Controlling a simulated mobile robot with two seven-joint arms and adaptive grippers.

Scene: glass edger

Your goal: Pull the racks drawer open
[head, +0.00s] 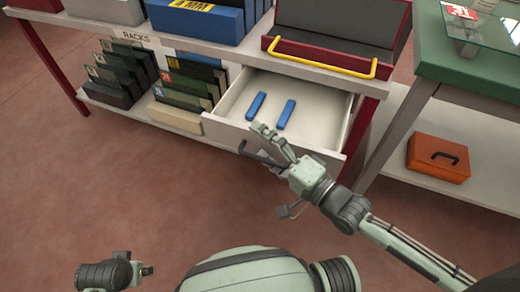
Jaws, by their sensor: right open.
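The white drawer (225,131) under the bench top is pulled out, and its inside shows. Two blue bars (256,105) lie apart on its floor. A dark handle (250,154) sits on the drawer's front, partly hidden by my right gripper. My right gripper (268,142) is open and empty, with its fingers at the drawer front by the handle; I cannot tell whether they touch it. A "RACKS" label (137,37) is on the bench edge to the left. Part of my left arm shows at the bottom left, with its gripper (147,270) too small to read.
Black and tan racks (185,90) stand on the lower shelf left of the drawer. A red tray with a yellow handle (320,60) sits above it. An orange toolbox (438,158) is on the right-hand table's lower shelf. The floor in front is clear.

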